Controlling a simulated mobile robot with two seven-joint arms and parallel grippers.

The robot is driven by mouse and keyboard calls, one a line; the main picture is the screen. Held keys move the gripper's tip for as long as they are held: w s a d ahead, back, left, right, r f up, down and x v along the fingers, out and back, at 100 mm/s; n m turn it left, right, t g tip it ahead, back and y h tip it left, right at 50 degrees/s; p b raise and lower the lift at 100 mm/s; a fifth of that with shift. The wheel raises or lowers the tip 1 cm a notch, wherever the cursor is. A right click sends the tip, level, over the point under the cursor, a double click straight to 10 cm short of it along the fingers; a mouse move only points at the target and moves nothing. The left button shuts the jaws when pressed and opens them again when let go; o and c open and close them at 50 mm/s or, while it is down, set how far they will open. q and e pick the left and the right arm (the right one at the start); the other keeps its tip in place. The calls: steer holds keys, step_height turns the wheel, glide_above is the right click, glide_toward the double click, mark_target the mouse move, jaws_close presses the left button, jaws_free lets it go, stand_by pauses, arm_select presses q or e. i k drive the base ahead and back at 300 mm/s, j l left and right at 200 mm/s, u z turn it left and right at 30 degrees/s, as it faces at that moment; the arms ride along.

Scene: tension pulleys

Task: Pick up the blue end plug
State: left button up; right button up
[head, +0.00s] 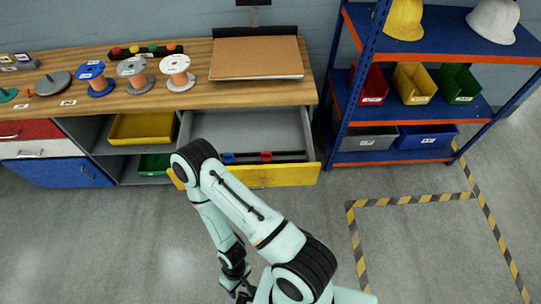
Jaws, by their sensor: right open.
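A small blue piece (228,157), which looks like the blue end plug, lies in the open drawer (295,128) at its front left. My right gripper (240,292) is low at the bottom edge of the view, well below and in front of the drawer. It is open, small and partly cut off, with nothing seen in it. My left gripper is not in view.
The wooden workbench (205,55) holds several spools, a board (257,57) and a rack of coloured knobs (146,50). A blue shelf (440,40) with bins and helmets stands to the right of the drawer. The grey floor in front is clear, with striped tape at the right.

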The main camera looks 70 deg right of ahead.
mark_target(229, 158)
steer(key=z, duration=1.7)
steer(key=i+j, duration=0.05)
steer(key=j, duration=0.05)
